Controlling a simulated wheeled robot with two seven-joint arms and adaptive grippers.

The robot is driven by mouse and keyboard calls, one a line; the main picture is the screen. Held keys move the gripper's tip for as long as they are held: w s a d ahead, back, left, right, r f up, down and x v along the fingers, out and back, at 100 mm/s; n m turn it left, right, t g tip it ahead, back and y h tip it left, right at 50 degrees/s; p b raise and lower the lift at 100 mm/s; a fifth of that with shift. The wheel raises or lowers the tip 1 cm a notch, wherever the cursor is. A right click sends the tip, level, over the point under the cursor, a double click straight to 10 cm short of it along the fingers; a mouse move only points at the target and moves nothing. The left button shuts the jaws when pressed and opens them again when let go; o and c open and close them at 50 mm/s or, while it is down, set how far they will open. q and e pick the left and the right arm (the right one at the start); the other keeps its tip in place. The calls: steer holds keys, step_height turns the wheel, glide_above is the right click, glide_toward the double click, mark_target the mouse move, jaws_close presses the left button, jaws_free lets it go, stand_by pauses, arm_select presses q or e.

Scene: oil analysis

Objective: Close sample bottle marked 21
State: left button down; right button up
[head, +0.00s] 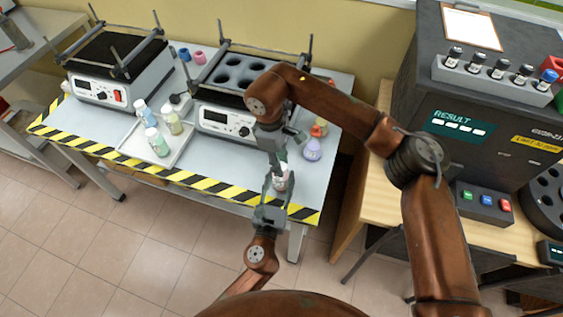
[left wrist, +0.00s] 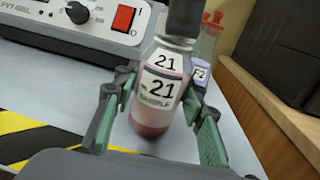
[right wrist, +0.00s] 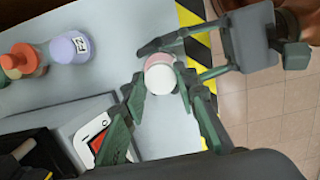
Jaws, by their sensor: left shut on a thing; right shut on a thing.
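The sample bottle marked 21 (left wrist: 150,115) is a clear bottle with pink-red liquid and white labels reading 21. My left gripper (left wrist: 160,125) has its fingers on both sides of the bottle and is shut on it, near the table's front edge. In the head view the bottle (head: 281,183) stands between my two grippers. My right gripper (right wrist: 160,85) comes from above and is shut at the white round top (right wrist: 163,79), which looks like its cap. A dark upright form covers the bottle's top in the left wrist view. I cannot tell whether cap and neck are fully joined.
A purple bottle (head: 312,149) and an orange-topped one (head: 319,128) stand close by at the table's right. A heater block (head: 215,120) with a red switch is behind. A white tray (head: 128,148) holds several bottles. The striped edge (head: 215,185) runs along the front.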

steer(key=shift+s, duration=0.1)
steer(key=o, duration=0.7)
steer(key=shift+r, duration=2.3)
steer(key=shift+c, duration=0.4)
